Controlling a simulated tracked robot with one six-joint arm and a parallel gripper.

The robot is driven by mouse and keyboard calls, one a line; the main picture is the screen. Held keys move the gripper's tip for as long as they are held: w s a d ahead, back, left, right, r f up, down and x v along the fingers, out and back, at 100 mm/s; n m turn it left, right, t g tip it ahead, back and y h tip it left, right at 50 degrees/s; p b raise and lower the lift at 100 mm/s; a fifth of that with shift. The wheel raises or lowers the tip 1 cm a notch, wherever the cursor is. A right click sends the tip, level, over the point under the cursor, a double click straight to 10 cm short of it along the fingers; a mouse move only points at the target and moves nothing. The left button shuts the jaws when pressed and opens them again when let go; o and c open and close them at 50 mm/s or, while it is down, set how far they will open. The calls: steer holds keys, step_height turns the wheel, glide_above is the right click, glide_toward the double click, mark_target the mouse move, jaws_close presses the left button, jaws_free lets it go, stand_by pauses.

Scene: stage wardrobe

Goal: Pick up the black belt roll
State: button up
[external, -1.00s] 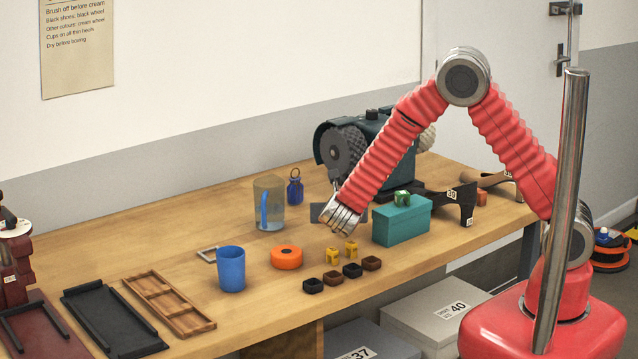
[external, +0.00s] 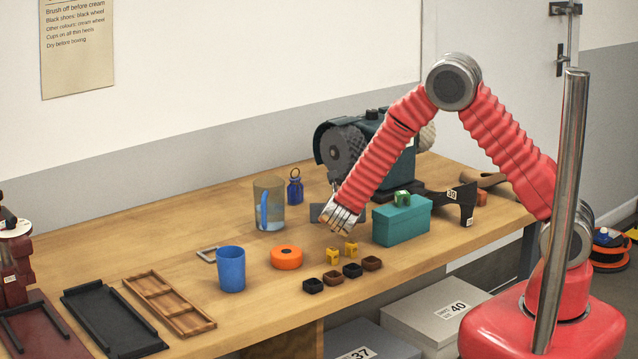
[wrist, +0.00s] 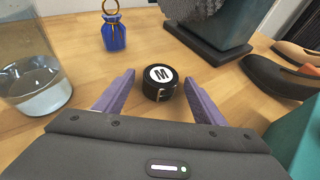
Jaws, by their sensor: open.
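The black belt roll (wrist: 158,84) is a short black coil with a white disc marked M on top and a small buckle on its front. In the wrist view it sits on the wooden bench top, ahead of and between the two fingers of my gripper (wrist: 160,100). The fingers are spread wide and hold nothing.
The polishing machine (external: 362,150) is behind. An orange roll (external: 286,257) and small cups (external: 352,270) lie nearer the front.

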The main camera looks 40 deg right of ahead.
stand_by(0.5)
steer(key=c, duration=1.2)
